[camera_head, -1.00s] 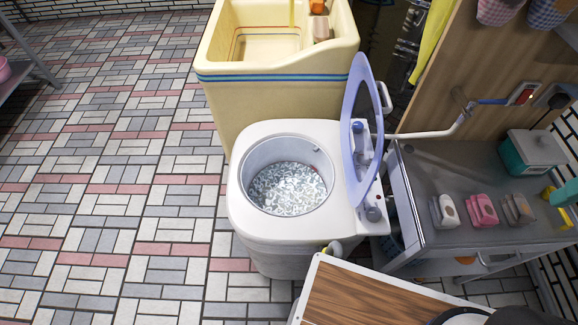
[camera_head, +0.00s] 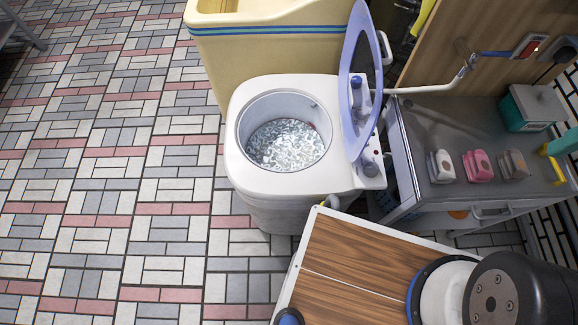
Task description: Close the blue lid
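The blue lid (camera_head: 358,75) stands open and upright on the right side of a small white washing machine (camera_head: 245,178). It is a translucent disc with a blue-violet rim. The round tub (camera_head: 288,143) is uncovered and holds sudsy, glittering water. My gripper is not in view. Only dark and white parts of my own arm and body show at the bottom right, apart from the lid.
A cream sink (camera_head: 275,50) stands behind the washer. A metal table (camera_head: 430,190) at right holds several small soap-like blocks (camera_head: 478,166) and a teal box (camera_head: 532,107). A white pipe (camera_head: 425,89) runs behind the lid. The tiled floor (camera_head: 120,180) at left is clear.

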